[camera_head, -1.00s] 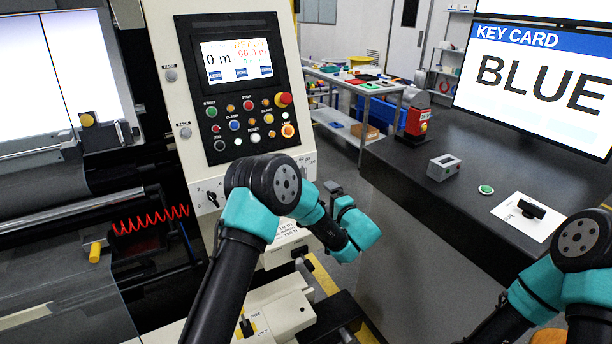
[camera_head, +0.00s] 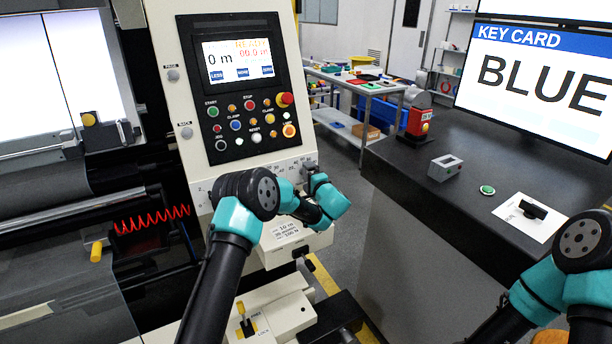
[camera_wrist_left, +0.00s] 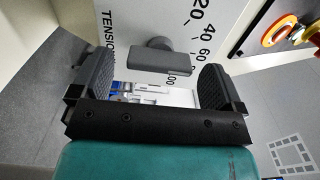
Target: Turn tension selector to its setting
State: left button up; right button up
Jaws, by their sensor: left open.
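The tension selector is a dark grey bar-shaped knob (camera_wrist_left: 165,57) on the white panel in the left wrist view. A printed scale runs beside it, with 20, 40, 60 and 100 legible and part of the word TENSION. My left gripper (camera_wrist_left: 159,66) is open, with one finger on each side of the knob and visible gaps to both. In the head view my left gripper (camera_head: 316,180) is at the lower right of the cream control panel (camera_head: 165,45), and my arm and gripper hide much of the selector. My right gripper is outside the frame; only its arm shows.
A screen (camera_head: 540,85) reads KEY CARD BLUE. Above the selector area are panel buttons and a red emergency stop (camera_head: 284,99). The dark counter at right holds a small grey box (camera_head: 445,167), a green button (camera_head: 487,190) and a white card (camera_head: 527,217) with a black handle.

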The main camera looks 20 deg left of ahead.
pick_arm(q)
jog(key=shift+x, duration=1.05)
jog(key=c, duration=0.9)
